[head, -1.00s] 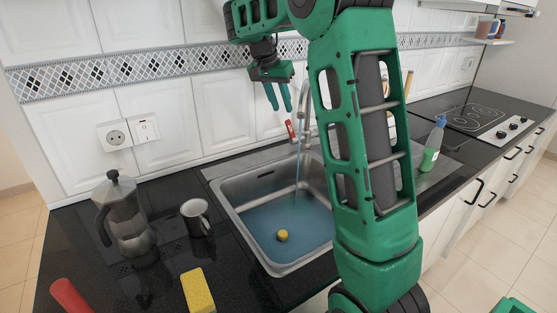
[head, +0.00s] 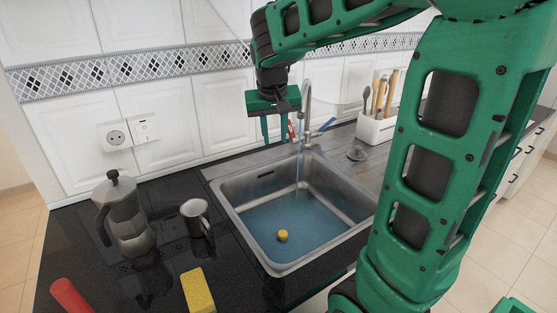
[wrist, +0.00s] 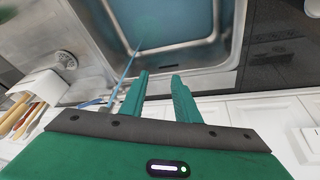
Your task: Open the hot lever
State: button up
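The tap (head: 307,100) stands at the back of the sink, with water running from it. Its red lever (head: 291,129) sticks up on the left of the spout, partly hidden behind a finger. Its blue lever (head: 327,125) angles up on the right. My gripper (head: 275,138) points down just left of the tap, its fingers apart and empty, close to the red lever; I cannot tell if they touch. In the wrist view the open fingers (wrist: 160,78) point toward the sink, and the red lever does not show.
The sink (head: 237,223) holds bluish water and a small yellow object (head: 282,236). A moka pot (head: 127,215), a metal cup (head: 196,216) and a yellow sponge (head: 197,291) are on the left counter. A white utensil holder (head: 375,130) stands right of the tap.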

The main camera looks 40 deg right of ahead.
aim_at(290, 130)
jog(key=s+a+f+n+y, duration=0.1)
jog(key=s+a+f+n, duration=0.1)
jog(key=s, duration=0.5)
jog(key=shift+s+a+f, duration=0.35)
jog(key=shift+a+f, duration=0.2)
jog(key=shift+c, duration=0.6)
